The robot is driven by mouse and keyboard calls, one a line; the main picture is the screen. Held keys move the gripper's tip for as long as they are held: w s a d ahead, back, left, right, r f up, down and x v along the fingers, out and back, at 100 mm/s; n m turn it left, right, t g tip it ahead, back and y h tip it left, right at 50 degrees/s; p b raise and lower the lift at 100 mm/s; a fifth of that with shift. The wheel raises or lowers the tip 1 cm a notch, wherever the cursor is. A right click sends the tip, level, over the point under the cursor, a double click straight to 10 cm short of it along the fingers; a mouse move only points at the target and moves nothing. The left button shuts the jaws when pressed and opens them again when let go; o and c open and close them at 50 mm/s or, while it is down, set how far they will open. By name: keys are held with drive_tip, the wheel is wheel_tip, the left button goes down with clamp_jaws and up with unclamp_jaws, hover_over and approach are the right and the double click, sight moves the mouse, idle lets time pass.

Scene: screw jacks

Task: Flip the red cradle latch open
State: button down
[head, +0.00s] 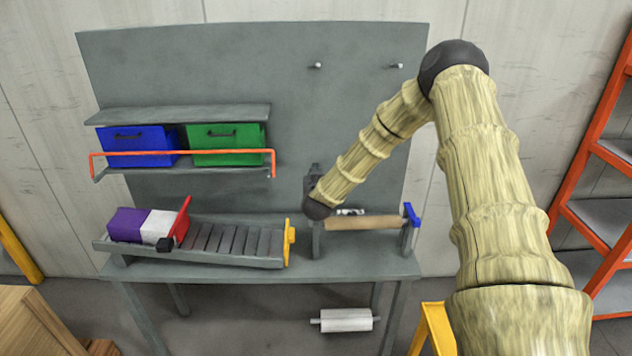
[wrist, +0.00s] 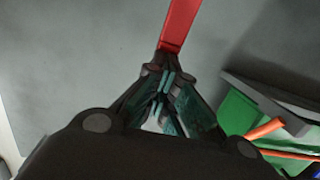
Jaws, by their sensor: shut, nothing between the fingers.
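The cradle on the bench's right side holds a long tan roll (head: 362,223), with a blue latch (head: 411,214) at its right end. The cradle's left end is partly covered by my wrist, and no red latch shows there in the head view. In the wrist view a flat red bar, seemingly the red cradle latch (wrist: 180,22), runs up from just beyond my fingertips. My gripper (wrist: 164,80) is shut and empty, its tips at the bar's lower end. I cannot tell whether they touch it.
Blue (head: 137,145) and green (head: 226,143) bins stand behind an orange rail (head: 190,152).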

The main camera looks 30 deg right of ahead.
drive_tip(key=shift+r, duration=0.2)
drive_tip(key=shift+a, duration=0.1)
drive_tip(key=r+b+v, duration=0.2)
drive_tip(key=v, duration=1.1)
drive_tip(key=shift+r+b, duration=0.3)
drive_tip(key=shift+r, duration=0.1)
drive_tip(key=shift+s, duration=0.1)
